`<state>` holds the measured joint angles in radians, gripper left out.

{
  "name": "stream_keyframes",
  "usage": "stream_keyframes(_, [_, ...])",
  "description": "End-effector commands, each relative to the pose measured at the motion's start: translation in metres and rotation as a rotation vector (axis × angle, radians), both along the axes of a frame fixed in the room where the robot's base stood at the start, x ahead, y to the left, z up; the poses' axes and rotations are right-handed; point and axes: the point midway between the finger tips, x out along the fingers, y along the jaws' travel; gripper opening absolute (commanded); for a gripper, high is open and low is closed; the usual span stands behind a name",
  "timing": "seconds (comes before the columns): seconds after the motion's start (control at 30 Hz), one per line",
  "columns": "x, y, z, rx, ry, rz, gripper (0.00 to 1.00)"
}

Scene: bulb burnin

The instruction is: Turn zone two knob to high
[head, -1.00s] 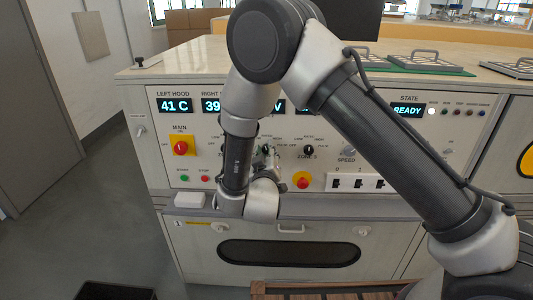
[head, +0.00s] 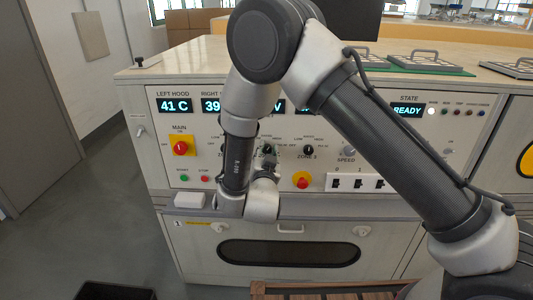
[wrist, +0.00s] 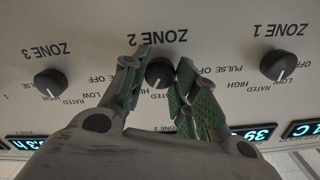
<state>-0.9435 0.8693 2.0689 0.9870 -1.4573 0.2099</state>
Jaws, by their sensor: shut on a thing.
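The zone two knob (wrist: 159,73) is round and black with a white pointer mark, on the pale panel in the upside-down wrist view. My gripper (wrist: 158,80) has its green-padded fingers on both sides of this knob and is shut on it. The pointer mark shows on the picture's lower side of the knob. The fingers hide part of the dial lettering around it, so I cannot tell the exact setting. In the head view my gripper (head: 270,160) is small at the panel, partly behind my arm.
The zone three knob (wrist: 50,84) and zone one knob (wrist: 278,65) flank it.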

Motion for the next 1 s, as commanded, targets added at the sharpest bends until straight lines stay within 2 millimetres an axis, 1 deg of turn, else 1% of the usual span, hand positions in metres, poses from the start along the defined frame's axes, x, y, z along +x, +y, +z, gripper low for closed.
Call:
stream_keyframes(0.1, [0.0,0.0001,0.0005,0.058,-0.003,0.001,0.05])
stream_keyframes(0.3, [0.0,0.0,0.0004,0.121,-0.005,0.0,0.05])
stream_keyframes(0.83, [0.0,-0.0003,0.0004,0.145,-0.007,-0.001,0.05])
stream_keyframes(0.87, [0.0,-0.0003,0.0004,0.145,-0.007,-0.001,0.31])
stream_keyframes(0.9, [0.0,-0.0002,0.0003,0.145,-0.006,0.0,0.38])
stream_keyframes(0.97, [0.0,-0.0002,0.0003,0.145,-0.006,0.0,0.49])
stream_keyframes(1.0, [0.0,-0.0002,0.0003,0.145,-0.006,0.0,0.51])
